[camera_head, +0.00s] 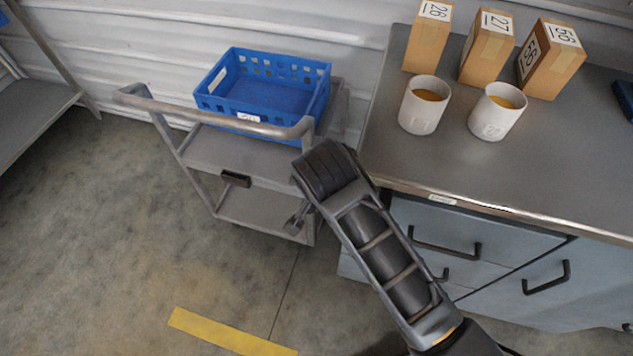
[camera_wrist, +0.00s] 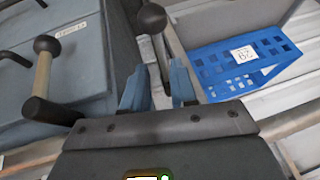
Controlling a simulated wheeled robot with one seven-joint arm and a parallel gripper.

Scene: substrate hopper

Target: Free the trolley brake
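The grey trolley (camera_head: 215,150) stands against the wall, left of the workbench, with its push handle toward me. My gripper (camera_wrist: 158,66) has two blue fingers set apart in the wrist view. A lever with a dark ball knob (camera_wrist: 152,18) rises beyond the fingers; its thin grey shaft shows in the gap between them. I cannot tell whether either finger touches it. In the head view my arm's end hides my fingers; a small knobbed part (camera_head: 297,218) shows by the trolley's right post.
A blue crate (camera_head: 265,90) sits on the trolley top. The workbench (camera_head: 560,175) on the right carries two white cups (camera_head: 424,104) (camera_head: 496,111) and three boxes (camera_head: 487,47); its drawers have black handles. A grey shelf (camera_head: 38,110) stands far left. The floor in front is clear, with yellow tape.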

